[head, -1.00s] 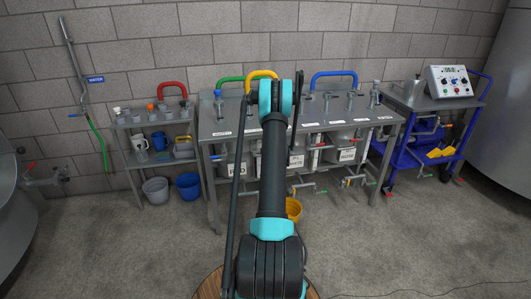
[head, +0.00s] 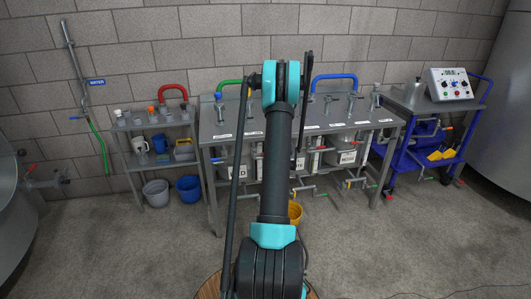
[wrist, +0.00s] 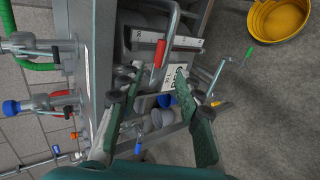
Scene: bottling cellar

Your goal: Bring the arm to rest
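My gripper (wrist: 157,80) shows in the wrist view with its two dark green fingers spread apart and nothing held between them. Past the fingers are a red-handled lever (wrist: 160,53) and the metal bench's side with a white label. I cannot tell how far they are from the fingertips. In the head view my arm (head: 275,165) rises in the middle of the picture, in front of the bench. Its far part and my gripper are hidden there behind the near links.
The metal bench (head: 228,129) with valves and hoses stands ahead. A small shelf (head: 127,126) with jugs is left, a blue cart (head: 398,157) right. A yellow bucket (wrist: 281,18) stands on the floor by the bench. The floor at front right is mostly clear.

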